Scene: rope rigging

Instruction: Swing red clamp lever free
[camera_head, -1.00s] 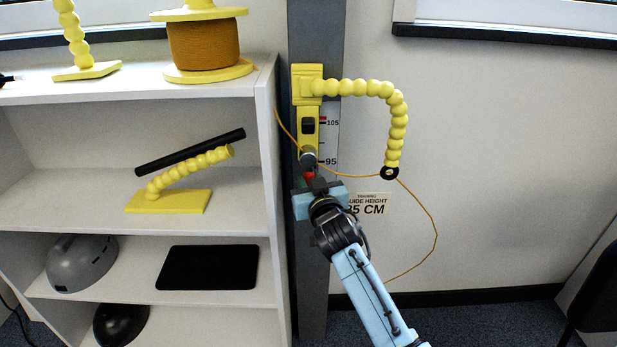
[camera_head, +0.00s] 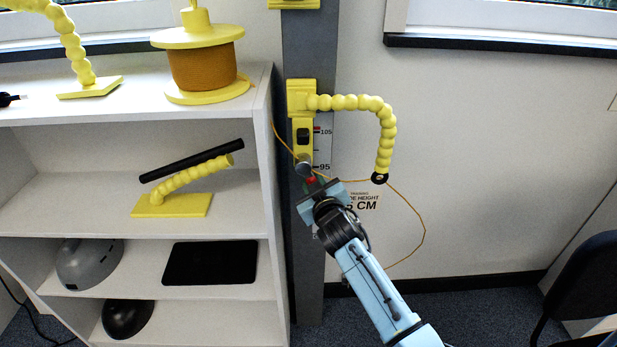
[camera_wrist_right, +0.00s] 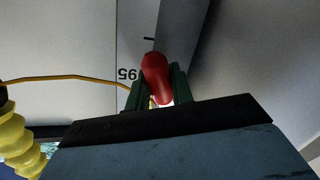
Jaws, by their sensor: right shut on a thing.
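The red clamp lever (camera_wrist_right: 157,78) stands between the green fingers of my right gripper (camera_wrist_right: 157,95) in the right wrist view. In the head view only a small red part of the lever (camera_head: 311,181) shows at the tips of my right gripper (camera_head: 316,186), which is shut on it. The lever sits at the lower end of the yellow clamp bracket (camera_head: 303,130) on the grey post (camera_head: 309,50), beside the 95 mark. A yellow beaded arm (camera_head: 350,102) runs right from the bracket and bends down to a black ring (camera_head: 379,179). My left gripper is not in view.
A thin orange rope (camera_head: 424,225) loops right of the post and passes close to my right gripper. A white shelf (camera_head: 255,180) with a yellow spool stand (camera_head: 203,65) stands left of the post. A dark chair (camera_head: 590,270) is at the far right.

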